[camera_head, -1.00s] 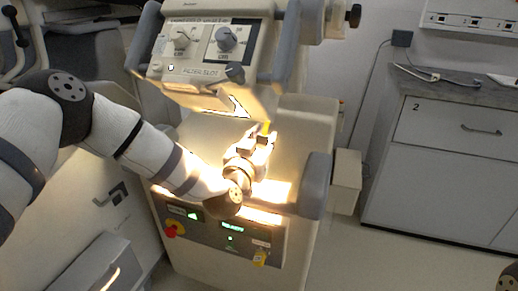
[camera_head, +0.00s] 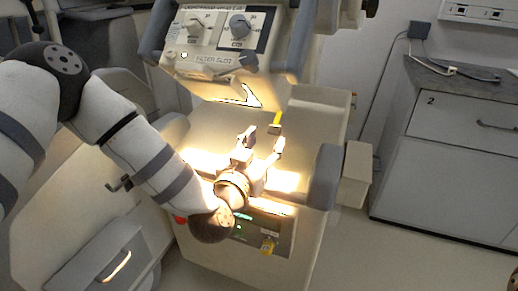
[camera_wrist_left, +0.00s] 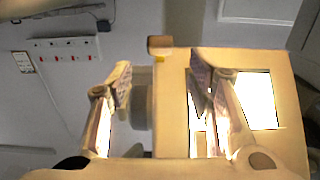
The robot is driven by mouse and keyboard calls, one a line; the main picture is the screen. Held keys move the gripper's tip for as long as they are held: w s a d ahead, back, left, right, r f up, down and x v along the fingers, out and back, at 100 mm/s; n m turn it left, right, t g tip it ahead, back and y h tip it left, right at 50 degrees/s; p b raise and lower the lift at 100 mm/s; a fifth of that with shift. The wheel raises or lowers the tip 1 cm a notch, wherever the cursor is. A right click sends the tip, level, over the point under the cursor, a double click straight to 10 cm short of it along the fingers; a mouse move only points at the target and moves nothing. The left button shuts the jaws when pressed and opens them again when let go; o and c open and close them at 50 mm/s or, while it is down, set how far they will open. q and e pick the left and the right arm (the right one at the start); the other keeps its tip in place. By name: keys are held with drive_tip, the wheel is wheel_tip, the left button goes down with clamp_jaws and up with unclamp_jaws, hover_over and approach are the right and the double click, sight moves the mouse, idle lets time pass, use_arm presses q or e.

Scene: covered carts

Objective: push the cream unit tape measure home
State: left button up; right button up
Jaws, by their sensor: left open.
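The tape measure shows as a yellow strip (camera_head: 277,118) with a small brown block (camera_head: 274,129) at its near end, on the top of the cream unit (camera_head: 312,112). In the left wrist view the brown block (camera_wrist_left: 160,44) stands at the unit's edge, with a little yellow below it. My left gripper (camera_head: 263,141) is open and empty, just in front of the block. In the left wrist view its fingers (camera_wrist_left: 160,75) are spread to either side of the block's line, apart from it. My right gripper is out of view.
The knob panel (camera_head: 216,40) overhangs the back of the unit's top. Grey bumpers (camera_head: 325,178) flank the front. A green-lit panel and a yellow tag (camera_head: 268,245) are below my gripper.

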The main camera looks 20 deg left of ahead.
use_arm(q)
drive_tip(key=s, duration=0.4)
drive_tip(key=shift+s+a, duration=0.1)
drive_tip(key=shift+s, duration=0.1)
